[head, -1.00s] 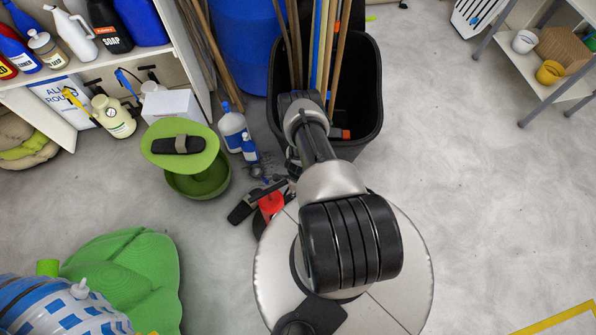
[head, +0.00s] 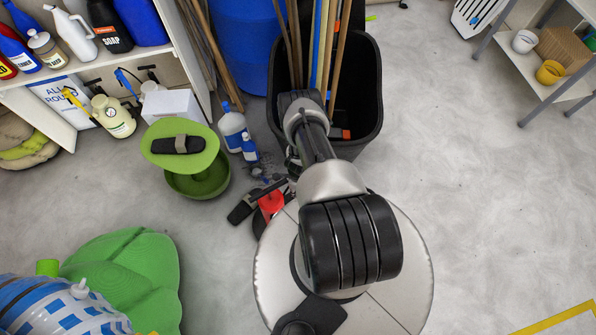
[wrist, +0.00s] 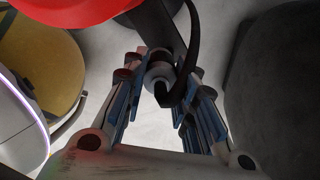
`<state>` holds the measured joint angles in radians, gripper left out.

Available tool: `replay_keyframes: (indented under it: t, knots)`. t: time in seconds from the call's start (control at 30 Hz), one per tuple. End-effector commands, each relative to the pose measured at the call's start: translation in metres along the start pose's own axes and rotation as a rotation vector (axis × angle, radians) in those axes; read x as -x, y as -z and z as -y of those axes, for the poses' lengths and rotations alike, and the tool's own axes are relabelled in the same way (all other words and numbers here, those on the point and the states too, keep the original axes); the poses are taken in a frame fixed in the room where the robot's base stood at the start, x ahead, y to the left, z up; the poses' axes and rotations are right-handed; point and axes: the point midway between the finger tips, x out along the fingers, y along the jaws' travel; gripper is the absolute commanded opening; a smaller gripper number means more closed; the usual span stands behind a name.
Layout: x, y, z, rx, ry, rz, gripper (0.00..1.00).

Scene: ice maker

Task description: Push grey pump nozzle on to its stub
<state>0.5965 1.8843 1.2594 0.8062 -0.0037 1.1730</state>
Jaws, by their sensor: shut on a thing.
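In the wrist view my gripper (wrist: 160,75) has its two blue-padded fingers closed in on a small grey round piece (wrist: 158,70), which looks like the grey pump nozzle. A dark curved hook or tube (wrist: 189,60) runs down in front of this piece and hides part of it. A dark bar (wrist: 160,25) lies just beyond the fingertips. I cannot make out the stub, nor tell whether the nozzle touches it. In the head view my arm hides the fingertips.
A large red shape (wrist: 70,8) fills the wrist view's top left. A yellow round thing (wrist: 40,60) is at left, a dark bulk (wrist: 280,80) at right.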

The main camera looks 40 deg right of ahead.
Motion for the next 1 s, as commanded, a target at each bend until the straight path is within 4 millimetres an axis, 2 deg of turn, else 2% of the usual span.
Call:
replay_keyframes:
  t: [0.47,0.7,1.0]
  knots:
    - [-0.0003,0.0002,-0.001,0.001,-0.001,0.0,0.0]
    - [-0.0006,0.0009,-0.0025,0.185,-0.003,-0.001,0.0]
    - [-0.0018,0.0019,-0.0048,0.184,-0.007,-0.002,0.0]
